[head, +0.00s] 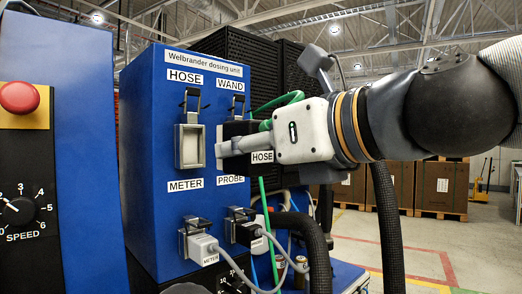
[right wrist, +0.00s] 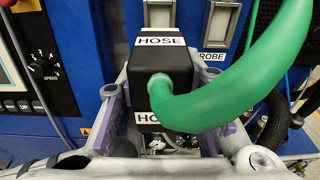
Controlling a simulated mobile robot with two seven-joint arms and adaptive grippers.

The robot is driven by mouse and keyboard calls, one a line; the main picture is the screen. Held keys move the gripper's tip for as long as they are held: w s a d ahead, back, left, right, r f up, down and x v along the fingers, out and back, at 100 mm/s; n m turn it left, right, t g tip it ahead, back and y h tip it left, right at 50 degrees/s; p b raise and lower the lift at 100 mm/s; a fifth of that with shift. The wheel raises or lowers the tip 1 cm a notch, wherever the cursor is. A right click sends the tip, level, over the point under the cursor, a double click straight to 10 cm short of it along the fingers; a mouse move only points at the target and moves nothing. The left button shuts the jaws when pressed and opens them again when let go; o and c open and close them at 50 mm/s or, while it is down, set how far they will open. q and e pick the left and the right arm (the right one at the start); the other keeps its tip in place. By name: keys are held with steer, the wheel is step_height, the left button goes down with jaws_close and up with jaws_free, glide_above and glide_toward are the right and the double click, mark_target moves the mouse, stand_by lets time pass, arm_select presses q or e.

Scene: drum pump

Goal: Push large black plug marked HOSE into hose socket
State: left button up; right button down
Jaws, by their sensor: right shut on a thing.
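The large black plug marked HOSE (right wrist: 168,68) is held between the two fingers of my right gripper (head: 228,148), with a green hose (right wrist: 225,98) curving from its back. In the head view the gripper and arm hide most of the plug; its HOSE label (head: 262,157) shows. The hose socket (head: 190,146) is an empty grey frame with a latch above, under the HOSE label on the blue dosing unit. The plug is to its right in the head view, apart from it. In the right wrist view the socket (right wrist: 158,13) shows just above the plug. My left gripper is not in view.
The wand socket is mostly hidden behind my gripper; its latch (head: 238,104) shows. Below, a grey plug (head: 202,248) sits in METER and a black plug (head: 248,232) in PROBE. A dark hose (head: 312,240) and cables hang at right. A red button (head: 19,97) is at left.

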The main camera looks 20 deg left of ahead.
glide_toward(189, 150)
stand_by(0.5)
steer(key=shift+w+a+f, duration=0.2)
steer(key=shift+a+f, duration=0.25)
steer(key=shift+a, duration=0.2)
stand_by(1.5)
steer(key=shift+w+a, duration=0.1)
steer(key=shift+a, duration=0.2)
steer(key=shift+r+x, duration=0.1)
steer(key=shift+x, duration=0.6)
steer(key=shift+r+x, duration=0.15)
steer(key=shift+x, duration=0.55)
stand_by(1.2)
steer(key=c, duration=1.1)
jaws_free()
steer(key=shift+a, duration=0.1)
steer(key=shift+o, duration=0.2)
steer(key=shift+v, duration=4.5)
steer(key=shift+f, duration=0.1)
